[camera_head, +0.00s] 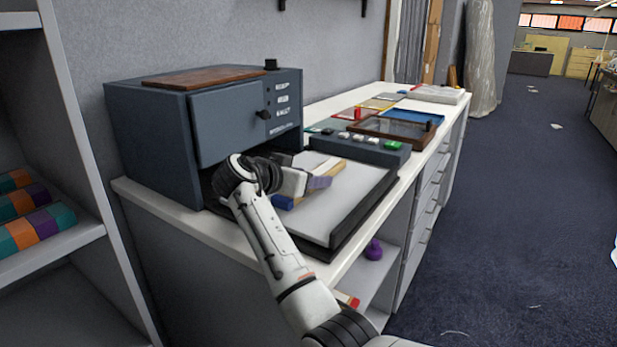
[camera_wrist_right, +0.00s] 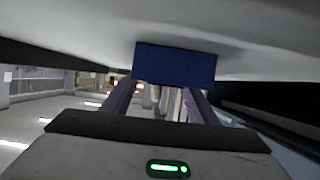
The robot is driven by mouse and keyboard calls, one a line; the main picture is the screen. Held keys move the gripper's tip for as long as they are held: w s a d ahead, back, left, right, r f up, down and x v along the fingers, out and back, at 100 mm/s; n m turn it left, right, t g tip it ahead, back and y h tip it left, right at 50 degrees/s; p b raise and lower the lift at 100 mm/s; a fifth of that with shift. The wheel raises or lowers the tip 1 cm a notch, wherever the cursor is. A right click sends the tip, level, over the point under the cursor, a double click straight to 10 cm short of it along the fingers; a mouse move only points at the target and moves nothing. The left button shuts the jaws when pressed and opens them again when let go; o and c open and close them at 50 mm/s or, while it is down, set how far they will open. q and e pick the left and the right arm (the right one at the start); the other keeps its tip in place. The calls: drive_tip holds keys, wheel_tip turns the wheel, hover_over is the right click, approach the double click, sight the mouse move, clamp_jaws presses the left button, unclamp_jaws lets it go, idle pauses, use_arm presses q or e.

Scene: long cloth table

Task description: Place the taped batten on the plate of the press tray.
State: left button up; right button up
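The taped batten (camera_head: 332,168) is a light wooden bar with a blue end, which also shows in the right wrist view (camera_wrist_right: 175,64). It is at the left part of the pale plate (camera_head: 350,195) of the black press tray (camera_head: 335,245). I cannot tell whether it touches the plate or is just above it. My right gripper (camera_head: 318,183) reaches across the batten, its fingers closed around its middle. In the wrist view the blue end hides the fingertips. My left gripper is out of view.
The dark press (camera_head: 160,130) stands behind and left of the tray. A control strip with buttons (camera_head: 360,147) lies beyond the plate. Further along the white table are a framed glass panel (camera_head: 395,132) and a blue tray (camera_head: 425,117). A shelf with striped bars (camera_head: 35,229) is at left.

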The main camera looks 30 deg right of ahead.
drive_tip(key=shift+a, duration=0.1)
drive_tip(key=v, duration=1.1)
drive_tip(key=shift+s+a+r, duration=0.2)
drive_tip(key=shift+a, duration=0.1)
